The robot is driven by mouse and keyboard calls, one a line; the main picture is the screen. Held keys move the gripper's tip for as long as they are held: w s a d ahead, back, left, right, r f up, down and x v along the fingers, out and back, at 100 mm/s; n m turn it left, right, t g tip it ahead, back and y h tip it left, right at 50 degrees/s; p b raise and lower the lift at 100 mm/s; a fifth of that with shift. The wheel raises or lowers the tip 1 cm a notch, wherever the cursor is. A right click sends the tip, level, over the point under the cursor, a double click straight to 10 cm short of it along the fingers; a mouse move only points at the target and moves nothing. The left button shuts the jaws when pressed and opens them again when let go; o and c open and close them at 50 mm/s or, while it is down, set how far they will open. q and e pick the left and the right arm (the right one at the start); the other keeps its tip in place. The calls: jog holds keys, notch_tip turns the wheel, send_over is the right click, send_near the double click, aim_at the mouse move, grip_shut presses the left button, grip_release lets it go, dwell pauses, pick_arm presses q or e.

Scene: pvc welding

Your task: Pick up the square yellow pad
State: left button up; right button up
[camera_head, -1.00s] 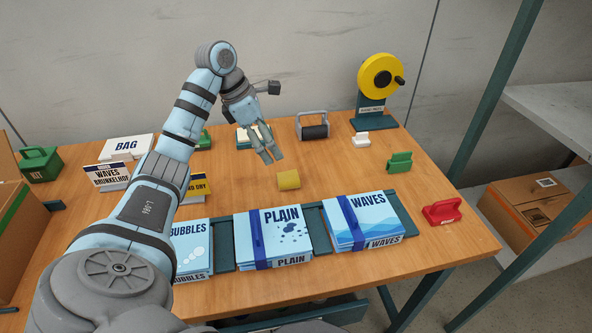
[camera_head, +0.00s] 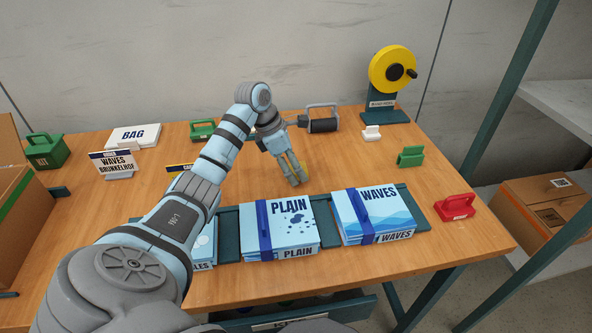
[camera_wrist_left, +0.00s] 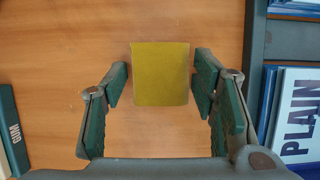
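The square yellow pad (camera_wrist_left: 161,74) lies on the wooden table in the left wrist view, between the tips of my left gripper (camera_wrist_left: 160,85). The fingers stand open on both sides, with a gap to the pad on each side. In the head view my left gripper (camera_head: 292,175) reaches down over the yellow pad (camera_head: 299,172), hiding much of it. I cannot tell how high the fingertips are above the table. My right gripper is not in view.
The blue PLAIN box (camera_head: 280,226) and WAVES box (camera_head: 374,213) sit on a dark green rack just in front of the pad. A roller with a handle (camera_head: 322,120) stands behind. Bare table (camera_head: 345,160) lies right of the gripper.

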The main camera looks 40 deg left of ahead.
pick_arm(q)
jog(key=c, duration=0.4)
jog(key=shift+o, duration=0.2)
notch_tip(320, 180, up, 20)
jog(key=p, duration=1.1)
jog(key=shift+p, duration=0.3)
